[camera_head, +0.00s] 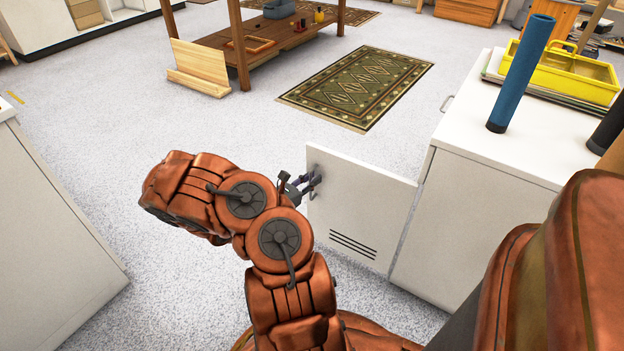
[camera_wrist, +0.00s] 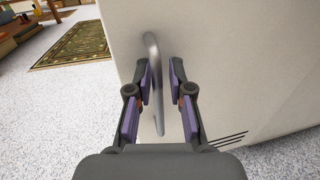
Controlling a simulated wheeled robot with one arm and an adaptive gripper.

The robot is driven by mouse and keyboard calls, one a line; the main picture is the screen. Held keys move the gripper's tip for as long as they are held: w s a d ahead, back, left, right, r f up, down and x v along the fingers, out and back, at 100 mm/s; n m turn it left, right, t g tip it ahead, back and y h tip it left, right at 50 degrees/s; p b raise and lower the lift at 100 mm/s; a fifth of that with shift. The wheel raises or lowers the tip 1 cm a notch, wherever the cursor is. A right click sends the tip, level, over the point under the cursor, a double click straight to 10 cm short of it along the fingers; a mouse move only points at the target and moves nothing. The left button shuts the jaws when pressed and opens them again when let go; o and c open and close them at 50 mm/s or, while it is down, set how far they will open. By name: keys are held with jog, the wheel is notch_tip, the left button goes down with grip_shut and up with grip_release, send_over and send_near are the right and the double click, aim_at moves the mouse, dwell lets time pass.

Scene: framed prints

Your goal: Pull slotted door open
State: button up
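The slotted door (camera_head: 362,205) is a flat white panel with several dark slots low down. It stands swung out from the white cabinet (camera_head: 450,230), its free edge to the left. In the wrist view the door face (camera_wrist: 225,75) fills the right side. Its grey bar handle (camera_wrist: 152,60) runs between the two fingers of my gripper (camera_wrist: 160,82). The fingers are apart, with the bar close to the left finger and a gap on its right. Whether the left finger touches it I cannot tell. In the head view my gripper (camera_head: 304,185) is at the door's free edge.
A blue cylinder (camera_head: 521,75) and a yellow tool carrier (camera_head: 570,72) stand on the cabinet top. A patterned rug (camera_head: 357,87) and a low wooden table (camera_head: 265,45) lie beyond. A white cabinet (camera_head: 50,230) is at left. Speckled floor between is clear.

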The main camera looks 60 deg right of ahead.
jog(key=shift+w, duration=0.1)
jog(key=v, duration=1.2)
jog(key=shift+r, duration=0.1)
dwell(0.7)
jog(key=s+a+r+m+g+y+p, duration=0.1)
jog(key=s+a+r+m+y+p, duration=0.25)
jog(key=r, duration=0.65)
jog(key=s+a+r+m+g+y+p, duration=0.1)
jog(key=a+r+m+g+p, duration=0.2)
jog(key=r+p, duration=0.6)
jog(key=s+a+r+m+y+p, duration=0.25)
jog(key=r+m+p, duration=0.2)
jog(key=r, duration=0.75)
jog(key=s+a+r+m+t+y+p, duration=0.1)
jog(key=s+a+r+t+y+p, duration=0.1)
jog(key=a+r+p, duration=0.5)
jog(key=s+a+r+m+t+y+p, duration=0.1)
jog(key=s+a+r+t+y+p, duration=0.1)
jog(key=a+r+p, duration=0.5)
jog(key=s+a+r+m+t+y+p, duration=0.1)
jog(key=a+r+t+y+p, duration=0.3)
jog(key=a+r, duration=0.9)
jog(key=s+a+y+p, duration=0.1)
jog(key=a+y+p, duration=0.1)
jog(key=a+p, duration=0.1)
jog(key=shift+r+p, duration=0.2)
jog(key=shift+p, duration=0.15)
